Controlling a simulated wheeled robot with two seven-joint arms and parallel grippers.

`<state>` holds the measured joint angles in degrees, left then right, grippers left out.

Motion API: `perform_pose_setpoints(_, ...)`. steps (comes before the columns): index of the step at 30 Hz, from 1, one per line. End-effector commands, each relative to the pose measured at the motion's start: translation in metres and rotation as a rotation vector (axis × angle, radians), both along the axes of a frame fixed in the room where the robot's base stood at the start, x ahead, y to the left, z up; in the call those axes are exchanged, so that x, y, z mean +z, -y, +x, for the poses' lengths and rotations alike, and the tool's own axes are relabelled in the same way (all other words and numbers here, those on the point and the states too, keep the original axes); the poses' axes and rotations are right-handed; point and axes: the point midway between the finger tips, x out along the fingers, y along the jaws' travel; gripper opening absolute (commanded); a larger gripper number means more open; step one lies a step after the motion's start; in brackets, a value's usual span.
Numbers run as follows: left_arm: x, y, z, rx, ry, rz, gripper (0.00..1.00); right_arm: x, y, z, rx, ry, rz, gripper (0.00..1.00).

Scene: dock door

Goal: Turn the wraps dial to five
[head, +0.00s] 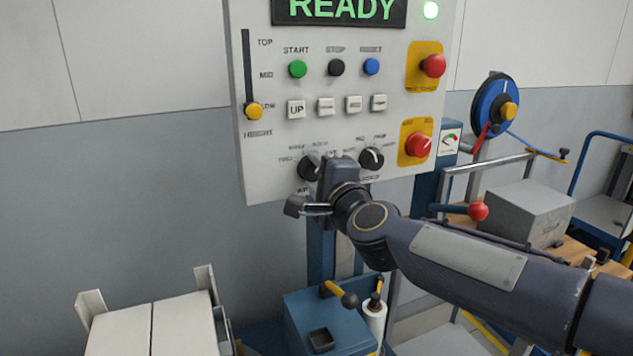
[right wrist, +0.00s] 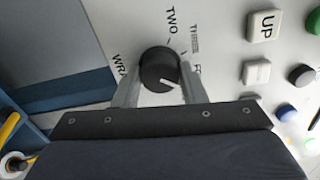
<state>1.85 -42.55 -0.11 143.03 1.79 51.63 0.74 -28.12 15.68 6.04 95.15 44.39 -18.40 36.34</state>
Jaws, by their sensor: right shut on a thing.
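The wraps dial (head: 307,169) is the dark round knob at the lower left of the white control panel, partly hidden by my right gripper (head: 318,182). In the right wrist view the black dial (right wrist: 159,66) sits between the two fingers of the right gripper (right wrist: 160,78), which is shut on it. A white pointer line shows on the dial's near side, slanting toward the right finger. Printed labels "TWO", "THREE" and part of one starting "FO" curve around it; part of "WRAPS" shows at left. Labels beyond "FO" are hidden by the gripper. My left gripper is not in view.
A second black dial (head: 371,158) is close to the right of my gripper. The display (head: 340,10) reads "READY". A red-knobbed lever (head: 478,211) is near my right arm.

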Motion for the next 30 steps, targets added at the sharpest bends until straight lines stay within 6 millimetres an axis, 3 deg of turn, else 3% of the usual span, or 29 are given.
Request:
perform_pose_setpoints(15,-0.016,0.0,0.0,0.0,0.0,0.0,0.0,0.0,0.001,0.0,-0.002,-0.129,0.315,0.15)
perform_pose_setpoints(30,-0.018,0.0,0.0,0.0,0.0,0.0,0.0,0.0,0.001,0.0,-0.002,-0.154,0.373,0.15)
